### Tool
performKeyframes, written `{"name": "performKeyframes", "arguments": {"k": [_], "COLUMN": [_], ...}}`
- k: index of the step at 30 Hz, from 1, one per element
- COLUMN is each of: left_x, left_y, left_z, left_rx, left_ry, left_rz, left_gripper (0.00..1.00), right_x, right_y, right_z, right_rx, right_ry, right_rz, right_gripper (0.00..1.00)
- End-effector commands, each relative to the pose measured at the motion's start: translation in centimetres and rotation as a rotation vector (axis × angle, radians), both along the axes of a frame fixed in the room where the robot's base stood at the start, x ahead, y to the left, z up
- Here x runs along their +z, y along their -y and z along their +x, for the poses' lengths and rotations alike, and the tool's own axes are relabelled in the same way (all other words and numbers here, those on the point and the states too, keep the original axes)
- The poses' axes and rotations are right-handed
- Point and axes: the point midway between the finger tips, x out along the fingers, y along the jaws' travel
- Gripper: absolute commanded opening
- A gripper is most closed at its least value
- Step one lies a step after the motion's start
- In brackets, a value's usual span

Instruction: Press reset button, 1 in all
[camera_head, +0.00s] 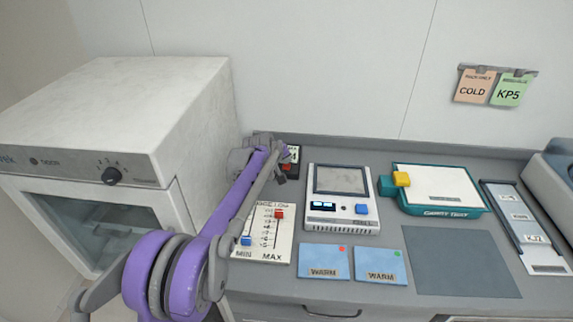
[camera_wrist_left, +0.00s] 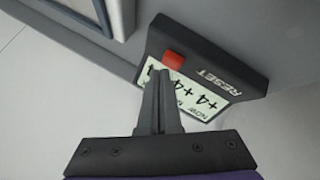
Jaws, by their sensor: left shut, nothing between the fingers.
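The reset box is a dark box (camera_wrist_left: 225,65) with a white "RESET" label, a pale panel with "NOW" and "+4" marks, and a red button (camera_wrist_left: 173,59). In the head view the box (camera_head: 294,153) stands at the back of the counter, left of the white device and partly hidden by my left arm. My left gripper (camera_wrist_left: 160,74) is shut and empty, its fingertips close to the red button in the wrist view. I cannot tell whether they touch it. My right gripper is not in view.
A slider panel (camera_head: 262,246) lies in front of the box. The white device (camera_head: 341,215) with a blue button stands to its right. Two blue "WARM" cards (camera_head: 325,255) lie at the front edge. A white oven (camera_head: 120,110) stands left. A grey mat (camera_head: 460,265) is bare.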

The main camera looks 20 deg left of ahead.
Motion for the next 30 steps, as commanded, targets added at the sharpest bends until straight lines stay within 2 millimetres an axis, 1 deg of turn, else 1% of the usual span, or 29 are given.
{"name": "performKeyframes", "arguments": {"k": [1,3,12,16,30], "left_x": [0.5,0.7,0.7,1.1,5.7], "left_y": [0.0,0.0,0.0,0.0,0.0], "left_z": [0.0,0.0,0.0,0.0,0.1], "left_rx": [0.001,0.001,0.001,0.001,0.001], "left_ry": [0.001,0.001,0.001,0.001,0.002], "left_rz": [0.000,0.000,0.000,0.000,0.000], "left_gripper": [0.00,0.00,0.00,0.00,0.00], "right_x": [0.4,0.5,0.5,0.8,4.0], "right_y": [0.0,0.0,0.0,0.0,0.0], "right_z": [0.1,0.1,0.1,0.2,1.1], "right_rx": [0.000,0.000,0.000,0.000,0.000], "right_ry": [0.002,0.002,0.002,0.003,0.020], "right_rz": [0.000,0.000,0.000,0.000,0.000], "right_gripper": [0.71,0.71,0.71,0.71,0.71]}}
